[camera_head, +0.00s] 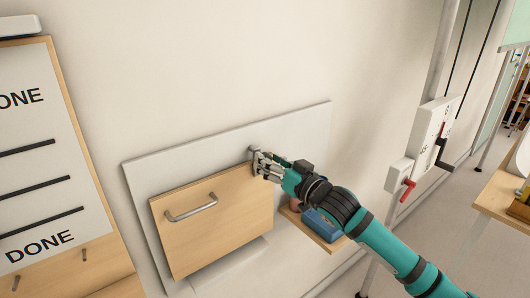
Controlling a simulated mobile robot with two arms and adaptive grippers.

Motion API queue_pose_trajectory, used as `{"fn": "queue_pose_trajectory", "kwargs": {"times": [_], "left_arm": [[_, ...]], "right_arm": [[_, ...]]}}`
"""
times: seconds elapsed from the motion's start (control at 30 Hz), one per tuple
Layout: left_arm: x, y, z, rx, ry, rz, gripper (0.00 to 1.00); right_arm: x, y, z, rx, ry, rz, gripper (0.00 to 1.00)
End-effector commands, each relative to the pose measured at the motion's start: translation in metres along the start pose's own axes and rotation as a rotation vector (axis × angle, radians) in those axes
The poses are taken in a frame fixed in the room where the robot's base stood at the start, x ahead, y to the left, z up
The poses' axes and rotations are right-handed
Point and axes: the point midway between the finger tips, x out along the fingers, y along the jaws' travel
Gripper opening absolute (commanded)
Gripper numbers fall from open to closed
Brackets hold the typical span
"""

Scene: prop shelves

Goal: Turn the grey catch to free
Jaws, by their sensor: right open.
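The grey catch (254,152) is at the top right of a wooden flap (212,228) with a metal bar handle (191,208). The flap is mounted on a pale grey wall panel (145,172) and looks closed. My right gripper (261,164) is open, its fingers at the catch. The fingers cover part of the catch, so I cannot tell whether they touch it or exactly how it is turned. My left gripper is not in view.
A small wooden shelf (328,242) with a blue item (321,225) sits right of the panel, partly behind my arm. A wall box with a red lever (407,190) is further right. A board marked DONE (30,150) stands left. A wooden table (501,197) is at the right edge.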

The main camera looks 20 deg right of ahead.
Motion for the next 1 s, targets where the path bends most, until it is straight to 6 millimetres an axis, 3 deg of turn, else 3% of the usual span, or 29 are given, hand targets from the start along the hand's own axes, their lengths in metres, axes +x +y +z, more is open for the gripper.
{"fn": "queue_pose_trajectory", "kwargs": {"times": [0.2, 0.57, 0.9, 1.0], "left_arm": [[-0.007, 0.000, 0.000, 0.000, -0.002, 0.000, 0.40], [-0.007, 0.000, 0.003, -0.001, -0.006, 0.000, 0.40], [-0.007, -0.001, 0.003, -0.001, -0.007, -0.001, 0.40], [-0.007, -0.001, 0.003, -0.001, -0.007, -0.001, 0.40]], "right_arm": [[0.023, 0.000, -0.001, 0.000, 0.001, 0.000, 0.46], [0.027, 0.001, 0.001, -0.001, 0.000, 0.001, 0.44], [0.026, 0.001, 0.000, 0.000, 0.000, 0.001, 0.00], [0.026, 0.001, 0.000, 0.000, 0.000, 0.001, 0.00]]}}
